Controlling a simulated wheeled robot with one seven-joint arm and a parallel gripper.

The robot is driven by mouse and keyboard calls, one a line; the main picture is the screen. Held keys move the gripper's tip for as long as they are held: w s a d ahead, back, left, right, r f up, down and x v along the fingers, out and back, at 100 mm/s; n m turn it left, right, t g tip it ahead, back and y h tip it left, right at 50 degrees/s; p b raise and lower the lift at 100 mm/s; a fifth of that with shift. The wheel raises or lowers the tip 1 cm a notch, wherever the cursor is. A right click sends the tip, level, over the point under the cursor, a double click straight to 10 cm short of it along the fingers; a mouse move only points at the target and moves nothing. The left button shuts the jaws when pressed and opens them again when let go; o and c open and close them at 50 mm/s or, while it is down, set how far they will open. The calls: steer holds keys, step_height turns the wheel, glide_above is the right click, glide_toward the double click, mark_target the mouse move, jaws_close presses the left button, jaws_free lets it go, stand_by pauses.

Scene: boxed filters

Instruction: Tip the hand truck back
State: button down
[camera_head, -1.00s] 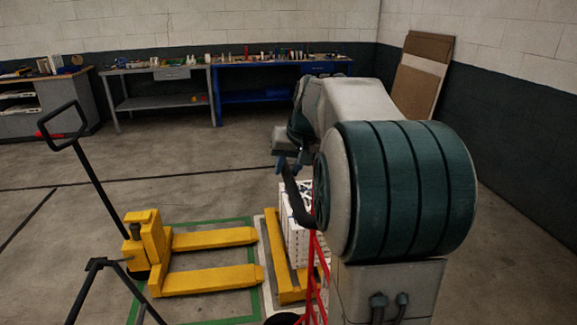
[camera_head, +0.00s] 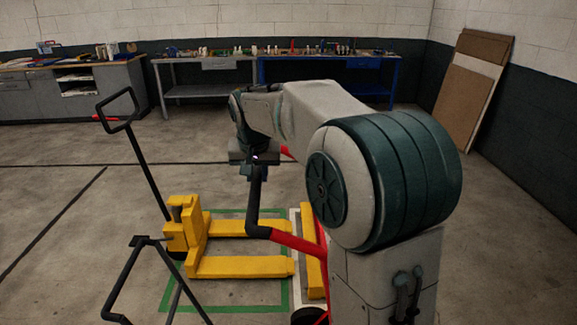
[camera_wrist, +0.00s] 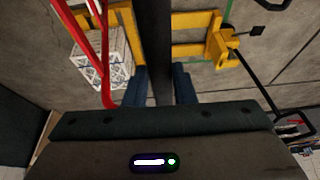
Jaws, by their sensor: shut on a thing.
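The hand truck has a red tube frame (camera_head: 298,244) and a black handle (camera_head: 253,205). In the head view its upper part leans well over to the left, and one dark wheel (camera_head: 308,316) shows at the bottom. My gripper (camera_head: 254,163) is shut on the black handle. In the wrist view the handle (camera_wrist: 161,45) runs between the two blue fingers of my gripper (camera_wrist: 160,88). The red frame also shows there at left, beside white patterned boxes (camera_wrist: 103,58). My arm hides most of the frame in the head view.
A yellow pallet jack (camera_head: 240,266) stands left of the hand truck inside a green floor outline. A yellow bar (camera_head: 314,262) lies just right of it. A black-framed handle (camera_head: 135,245) stands in the left foreground. Workbenches (camera_head: 330,65) line the back wall. Open floor lies between.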

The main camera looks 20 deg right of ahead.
steer(key=w+a+f+p, duration=0.1)
steer(key=w+a+f, duration=0.1)
steer(key=a, duration=0.7)
steer(key=w+a+f+h+p, duration=0.1)
steer(key=w+a+f, duration=0.2)
steer(key=a, duration=0.5)
steer(key=w+a+f+p, duration=0.1)
steer(key=a+f, duration=0.3)
steer(key=a, duration=0.5)
steer(key=shift+w+a+h+p, duration=0.3)
steer(key=shift+w+a+p, duration=0.05)
steer(key=shift+w, duration=0.4)
steer(key=c, duration=1.3)
jaws_free()
steer(key=shift+f, duration=0.15)
steer(key=shift+o, duration=0.5)
steer(key=shift+w+a+f, duration=0.1)
steer(key=shift+w, duration=0.05)
steer(key=b+v, duration=0.1)
steer(key=v, duration=1.3)
steer(key=shift+w, duration=0.2)
